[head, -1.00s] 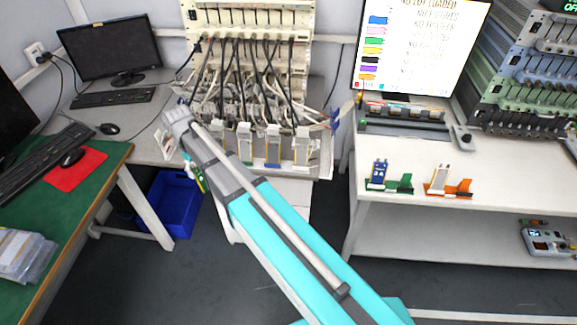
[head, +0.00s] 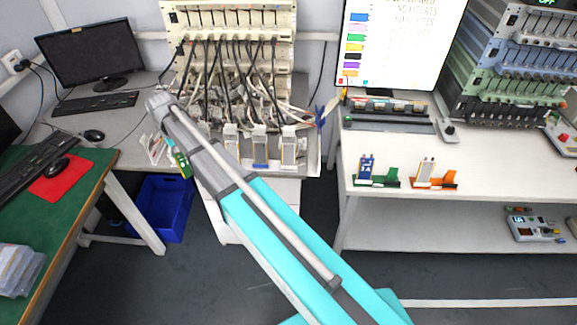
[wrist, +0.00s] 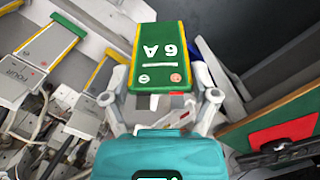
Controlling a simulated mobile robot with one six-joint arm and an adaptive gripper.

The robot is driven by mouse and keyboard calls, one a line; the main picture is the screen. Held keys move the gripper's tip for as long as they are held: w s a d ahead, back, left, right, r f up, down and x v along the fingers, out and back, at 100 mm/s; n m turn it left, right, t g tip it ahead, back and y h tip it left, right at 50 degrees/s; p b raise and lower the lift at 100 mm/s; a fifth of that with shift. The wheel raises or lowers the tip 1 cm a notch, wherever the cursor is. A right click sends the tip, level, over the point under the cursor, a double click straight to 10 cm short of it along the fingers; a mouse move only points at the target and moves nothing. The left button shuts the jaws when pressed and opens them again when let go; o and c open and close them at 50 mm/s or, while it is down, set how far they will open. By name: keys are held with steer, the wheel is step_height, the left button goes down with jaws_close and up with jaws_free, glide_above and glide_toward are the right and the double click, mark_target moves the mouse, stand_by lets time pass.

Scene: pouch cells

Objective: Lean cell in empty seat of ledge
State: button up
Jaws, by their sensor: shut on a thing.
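My gripper (wrist: 163,100) is shut on a green cell with yellow edges (wrist: 158,50), marked 6A and upside down in the wrist view. The fingers grip its near end, by the terminals. In the head view this cell (head: 181,163) shows as a small green piece beside my arm, over the front left of the grey desk; the fingers are hidden there. On the right table a dark long rail (head: 388,124), perhaps the ledge, lies below the screen. I cannot tell which seat is empty.
Several cell holders (head: 289,152) and loose cables (head: 225,105) crowd the grey desk. A blue cell (head: 366,168) stands in a green stand and a pale cell (head: 427,172) in an orange stand on the right table. A blue bin (head: 165,207) is under the desk.

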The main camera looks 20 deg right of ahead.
steer(key=w+m+y, duration=0.1)
steer(key=w+m, duration=0.7)
steer(key=w, duration=0.9)
steer(key=shift+w+a+f+m, duration=0.15)
steer(key=shift+w+a+m, duration=0.1)
steer(key=shift+w+m, duration=0.15)
steer(key=shift+s+a+f+b, duration=0.1)
steer(key=shift+f+b, duration=0.05)
steer(key=shift+b, duration=0.25)
steer(key=shift+s+a+f+b, duration=0.1)
steer(key=shift+s+f+b, duration=0.1)
steer(key=shift+f+b, duration=0.65)
steer(key=shift+s+a+f+b, duration=0.1)
steer(key=shift+s+f+b, duration=0.1)
steer(key=shift+f+b, duration=0.7)
steer(key=shift+s+a+f+b, duration=0.1)
steer(key=shift+s+f+b, duration=0.1)
steer(key=shift+f+b, duration=0.65)
steer(key=shift+s+f+b, duration=0.2)
steer(key=shift+f+b, duration=0.65)
steer(key=o, duration=0.7)
